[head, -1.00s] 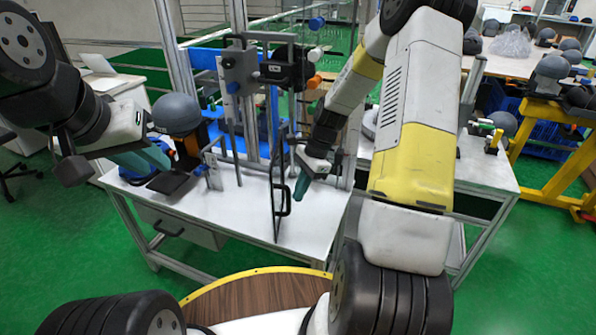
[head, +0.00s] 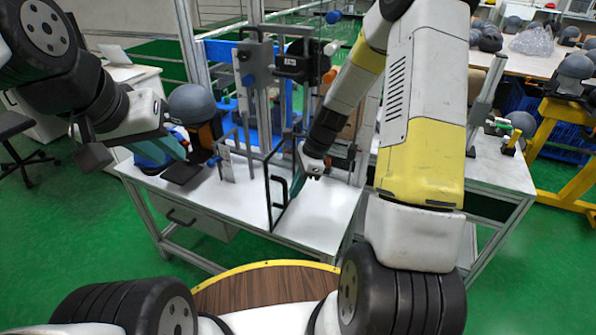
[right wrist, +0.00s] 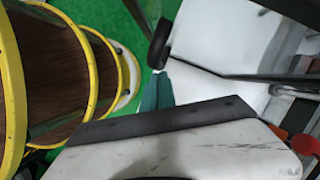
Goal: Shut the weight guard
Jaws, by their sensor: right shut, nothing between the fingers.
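The weight guard (head: 268,196) is a clear, black-framed panel with a black handle (head: 281,190). It stands out from the drop tower (head: 262,75) towards me at an angle, away from the tower's front. My right gripper (head: 299,178) is just right of the panel; its fingertips are partly hidden in the head view. In the right wrist view its teal fingers (right wrist: 157,91) are together and empty, near a dark bar. I cannot tell whether they touch the panel. My left gripper (head: 180,148) is in front of a grey headform (head: 190,103); its jaw opening is unclear.
The white bench (head: 225,205) has clear surface left of and in front of the guard. Thin upright posts (head: 226,165) stand left of the panel. A drawer (head: 195,222) hangs under the bench. More headforms (head: 575,66) lie on the right-hand table.

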